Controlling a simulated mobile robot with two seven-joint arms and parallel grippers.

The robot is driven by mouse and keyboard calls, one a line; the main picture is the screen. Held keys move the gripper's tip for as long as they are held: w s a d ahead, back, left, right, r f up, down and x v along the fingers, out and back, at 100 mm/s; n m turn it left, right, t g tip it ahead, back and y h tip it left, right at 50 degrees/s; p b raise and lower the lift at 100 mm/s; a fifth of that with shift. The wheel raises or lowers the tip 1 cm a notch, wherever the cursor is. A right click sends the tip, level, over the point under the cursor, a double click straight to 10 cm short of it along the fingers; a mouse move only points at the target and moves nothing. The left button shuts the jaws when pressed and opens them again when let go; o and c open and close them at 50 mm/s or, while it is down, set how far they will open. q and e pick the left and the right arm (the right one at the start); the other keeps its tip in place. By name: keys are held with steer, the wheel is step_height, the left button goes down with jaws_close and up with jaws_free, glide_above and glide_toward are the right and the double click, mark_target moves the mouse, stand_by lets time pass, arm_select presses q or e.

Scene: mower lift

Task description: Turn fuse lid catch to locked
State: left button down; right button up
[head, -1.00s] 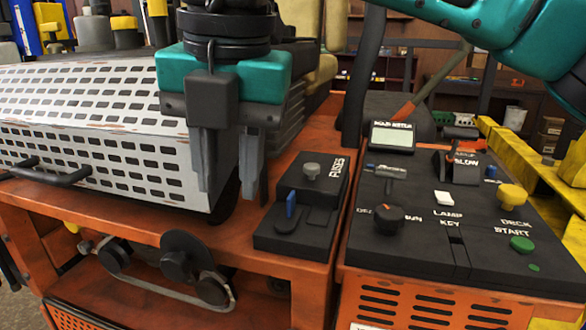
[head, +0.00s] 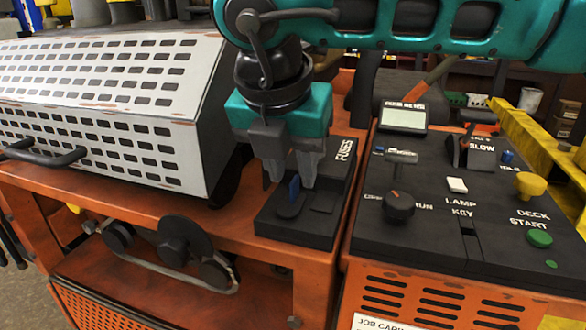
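The black fuse box (head: 318,229) stands on the orange deck, with its lid labelled FUSES. The silver knob on the lid is hidden behind the gripper. My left gripper is not in view.
A control panel (head: 440,240) with a key, knobs, a white switch and a green button is right of the fuse box. A white perforated cover (head: 100,110) is at the left. Belt pulleys (head: 180,240) are below, in front.

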steer(key=shift+x, duration=0.75)
steer(key=shift+c, duration=0.4)
jaws_close()
